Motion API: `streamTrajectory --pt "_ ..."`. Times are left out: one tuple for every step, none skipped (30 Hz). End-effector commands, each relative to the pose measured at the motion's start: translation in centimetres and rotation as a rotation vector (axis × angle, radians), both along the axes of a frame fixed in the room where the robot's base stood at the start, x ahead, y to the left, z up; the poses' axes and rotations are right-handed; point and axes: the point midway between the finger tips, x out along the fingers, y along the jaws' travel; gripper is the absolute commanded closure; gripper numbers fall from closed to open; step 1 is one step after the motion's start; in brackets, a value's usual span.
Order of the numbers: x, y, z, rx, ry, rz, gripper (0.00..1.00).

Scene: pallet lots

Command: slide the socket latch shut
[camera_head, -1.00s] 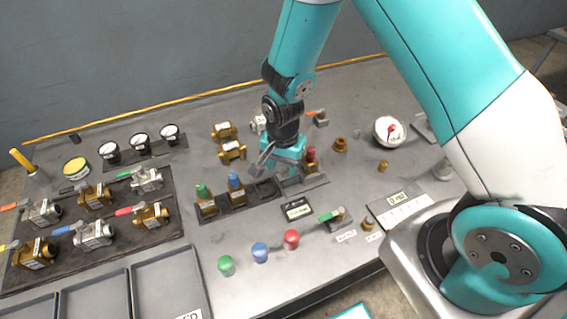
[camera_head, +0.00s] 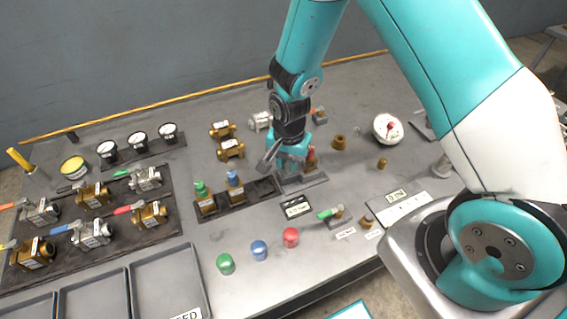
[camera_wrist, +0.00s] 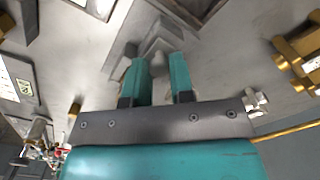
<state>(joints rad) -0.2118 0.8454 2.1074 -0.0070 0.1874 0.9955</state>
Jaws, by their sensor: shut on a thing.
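My gripper (camera_head: 289,167) reaches down beside the red-capped valve (camera_head: 311,157), at the right end of the row of sockets. In the wrist view my gripper (camera_wrist: 158,65) has its two teal fingers shut on a grey angular piece (camera_wrist: 157,45), which looks like the socket latch. In the head view the hand hides the held piece. The dark grey socket base (camera_head: 308,182) lies under and in front of the gripper. How far the latch lies across the socket cannot be told.
A dark rack (camera_head: 222,205) to the left holds green- and blue-topped brass valves, with an empty place beside them. A small label display (camera_head: 297,208) is in front.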

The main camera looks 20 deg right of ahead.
Motion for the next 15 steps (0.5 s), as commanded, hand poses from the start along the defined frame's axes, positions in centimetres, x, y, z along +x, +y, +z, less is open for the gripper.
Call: streamTrajectory --pt "0.03 -0.33 0.03 -0.009 -0.001 -0.004 1.0" --pt "0.02 -0.36 0.03 -0.009 -0.001 -0.005 1.0" --pt "0.02 -0.4 0.03 -0.011 -0.001 -0.006 1.0" --pt "0.03 -0.44 0.04 -0.011 -0.001 -0.006 1.0" --pt "0.02 -0.46 0.04 -0.011 -0.001 -0.007 1.0" --pt "0.02 -0.47 0.04 -0.012 -0.001 -0.007 0.69" --pt "0.02 -0.47 0.04 -0.012 -0.001 -0.007 0.62" --pt "0.02 -0.45 0.04 -0.011 0.0 -0.007 0.55" --pt "0.02 -0.4 0.04 -0.011 -0.001 -0.006 0.52" --pt "0.02 -0.35 0.03 -0.01 0.0 -0.005 0.52" --pt "0.01 -0.32 0.03 -0.01 0.0 -0.005 0.52" --pt "0.01 -0.28 0.03 -0.009 -0.001 -0.004 0.52" --pt "0.01 -0.25 0.03 -0.009 -0.001 -0.004 0.52" --pt "0.01 -0.23 0.03 -0.008 0.0 -0.004 0.52" --pt "0.02 -0.21 0.06 -0.008 0.0 -0.003 0.52"
